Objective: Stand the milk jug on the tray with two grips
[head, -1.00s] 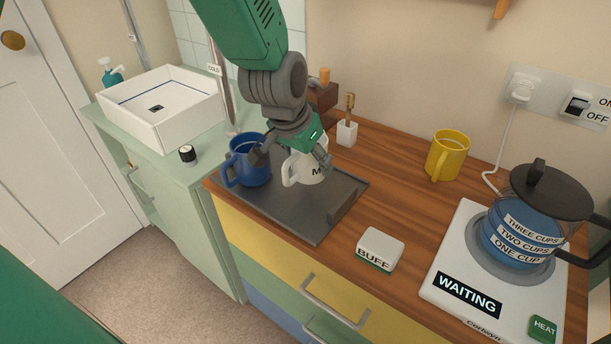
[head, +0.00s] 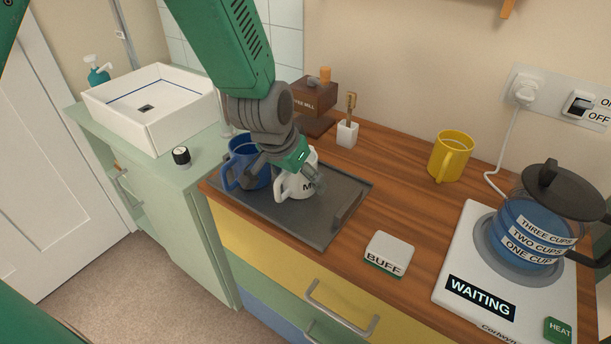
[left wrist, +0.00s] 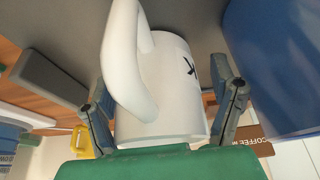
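The white milk jug (head: 290,186), its lettering partly covered, is upright over the dark grey tray (head: 318,222), its base at or very near the tray surface. My left gripper (head: 296,172) reaches down on it from above, a finger on either side. In the left wrist view the jug (left wrist: 172,90) fills the space between the fingers, its handle towards the camera; finger contact is partly hidden. A blue mug (head: 243,165) stands on the tray's left part, close beside the jug and gripper. My right gripper does not show.
A glass kettle (head: 530,232) sits on the hot plate at right.

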